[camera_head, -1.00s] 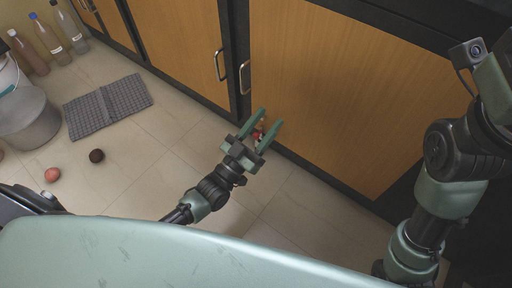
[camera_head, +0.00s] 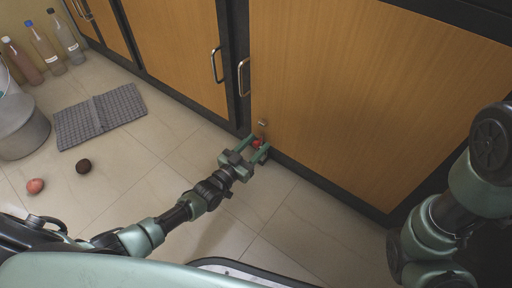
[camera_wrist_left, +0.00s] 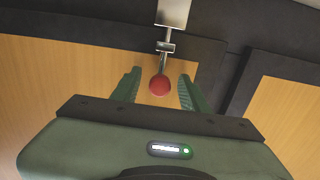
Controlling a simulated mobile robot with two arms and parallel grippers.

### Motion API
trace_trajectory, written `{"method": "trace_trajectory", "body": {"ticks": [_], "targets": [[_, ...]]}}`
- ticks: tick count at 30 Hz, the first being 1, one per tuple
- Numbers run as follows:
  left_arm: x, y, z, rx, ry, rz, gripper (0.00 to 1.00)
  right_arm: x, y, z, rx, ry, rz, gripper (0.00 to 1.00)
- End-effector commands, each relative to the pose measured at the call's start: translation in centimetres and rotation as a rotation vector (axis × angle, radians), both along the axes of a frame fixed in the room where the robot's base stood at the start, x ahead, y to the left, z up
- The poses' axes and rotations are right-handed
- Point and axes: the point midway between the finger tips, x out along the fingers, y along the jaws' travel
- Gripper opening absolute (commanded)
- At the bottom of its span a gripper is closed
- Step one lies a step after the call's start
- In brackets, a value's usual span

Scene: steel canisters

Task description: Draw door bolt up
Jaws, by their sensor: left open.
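The door bolt (camera_wrist_left: 166,47) is a metal rod with a red knob (camera_wrist_left: 159,85) on its end, mounted low on the wooden cabinet door (camera_head: 340,100). In the head view the red knob (camera_head: 256,143) shows between the fingers of my left gripper (camera_head: 259,148). In the left wrist view my left gripper (camera_wrist_left: 158,88) is open, with one green finger on each side of the knob and a gap on both sides. My right arm is at the right of the head view; its gripper is out of the picture.
Metal handles (camera_head: 243,77) stick out from the doors above the bolt. A grey mat (camera_head: 100,115), a dark ball (camera_head: 83,166), a reddish ball (camera_head: 36,186), a metal bucket (camera_head: 22,130) and several bottles (camera_head: 47,50) are on the tiled floor at the left.

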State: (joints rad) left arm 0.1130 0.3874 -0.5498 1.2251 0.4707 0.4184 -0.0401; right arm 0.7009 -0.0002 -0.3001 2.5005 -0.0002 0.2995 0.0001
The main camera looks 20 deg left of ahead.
Motion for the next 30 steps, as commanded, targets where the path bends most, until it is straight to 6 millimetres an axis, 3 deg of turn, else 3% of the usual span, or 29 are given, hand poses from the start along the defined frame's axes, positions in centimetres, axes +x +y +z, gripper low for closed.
{"method": "trace_trajectory", "body": {"ticks": [8, 12, 13, 30], "targets": [[0.17, -0.08, 0.02, -0.001, 0.001, 0.000, 0.45, -0.02, 0.01, -0.07, -0.001, -0.001, 0.000, 0.36], [0.16, -0.08, 0.03, -0.001, 0.001, 0.000, 0.06, -0.03, 0.01, -0.08, -0.001, -0.001, 0.000, 0.36], [0.16, -0.08, 0.03, -0.001, 0.001, 0.000, 0.00, -0.03, 0.01, -0.08, -0.001, -0.001, 0.000, 0.36], [0.14, -0.08, 0.03, -0.001, 0.000, 0.000, 0.00, -0.01, 0.01, -0.08, -0.001, 0.000, 0.000, 0.36]]}}
